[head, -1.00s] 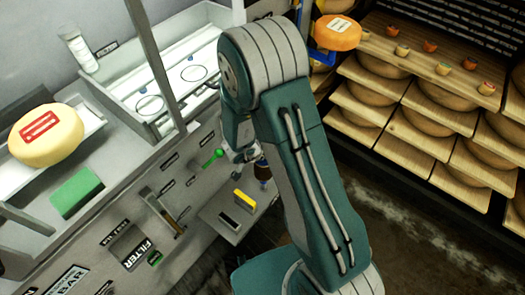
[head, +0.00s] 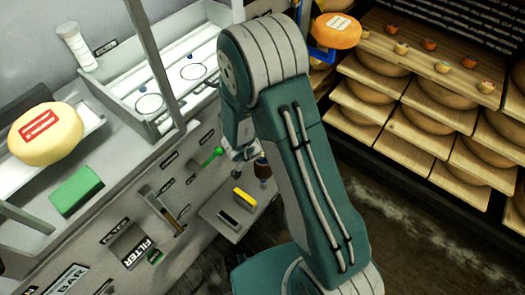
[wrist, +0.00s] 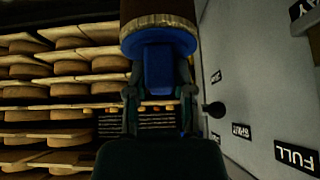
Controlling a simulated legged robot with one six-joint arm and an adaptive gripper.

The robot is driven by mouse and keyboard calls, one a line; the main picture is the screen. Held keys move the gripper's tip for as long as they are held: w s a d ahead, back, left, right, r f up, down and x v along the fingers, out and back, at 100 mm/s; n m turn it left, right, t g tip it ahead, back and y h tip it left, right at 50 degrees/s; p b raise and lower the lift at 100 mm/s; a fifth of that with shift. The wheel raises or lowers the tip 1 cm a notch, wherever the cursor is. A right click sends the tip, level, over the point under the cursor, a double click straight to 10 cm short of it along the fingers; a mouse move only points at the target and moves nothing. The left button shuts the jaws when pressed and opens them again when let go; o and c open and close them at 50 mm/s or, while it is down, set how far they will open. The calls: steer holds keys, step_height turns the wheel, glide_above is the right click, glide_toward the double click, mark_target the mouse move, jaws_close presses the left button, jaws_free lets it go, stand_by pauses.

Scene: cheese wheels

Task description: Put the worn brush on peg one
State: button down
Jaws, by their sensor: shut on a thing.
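My gripper (wrist: 160,105) is shut on the blue handle of a brush (wrist: 158,65) in the wrist view. The brush has a wide blue collar, a tan ring and a dark brown body that runs off the top edge. In the head view the brush (head: 262,170) shows as a small brown and blue shape beside the wall panel, partly hidden by my arm. A dark round-ended peg (wrist: 214,109) sticks out of the grey panel, right of my gripper and apart from the brush. I cannot tell which peg number it is.
A green-ended rod (head: 212,156) juts from the labelled panel (head: 190,150). A small shelf (head: 222,208) holds a yellow block (head: 244,199) and a dark block. A hammer-like tool (head: 160,208) hangs to the left. Racks of cheese wheels (head: 420,120) stand at the right.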

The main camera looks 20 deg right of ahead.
steer(key=shift+f, duration=3.25)
steer(key=shift+c, duration=2)
jaws_free()
steer(key=v, duration=1.2)
steer(key=shift+f, duration=0.1)
